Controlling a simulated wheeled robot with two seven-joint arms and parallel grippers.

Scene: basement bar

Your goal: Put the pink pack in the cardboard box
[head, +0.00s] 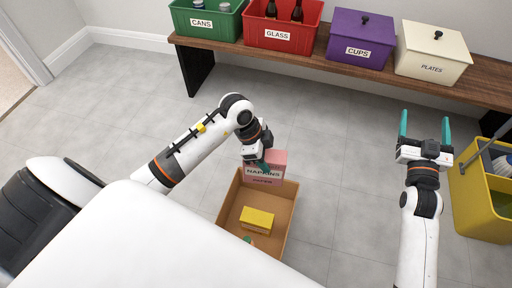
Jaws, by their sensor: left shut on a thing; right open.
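The pink pack (265,172), labelled NAPKINS, is upright in my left gripper (262,163), which is shut on its top part. It is over the far end of the cardboard box (285,208); I cannot tell whether its bottom is inside or above the rim. The open box stands on the floor in front of me and holds a yellow pack (257,219) and a small green thing (248,239), partly hidden by my body. My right gripper (425,127) is open and empty, out to the right.
A wooden bench (300,63) at the back bears a green CANS crate (208,20), a red GLASS crate (283,25) with bottles, a purple CUPS box (357,40) and a cream PLATES box (432,55). A yellow bucket (477,200) stands at right. Floor between is clear.

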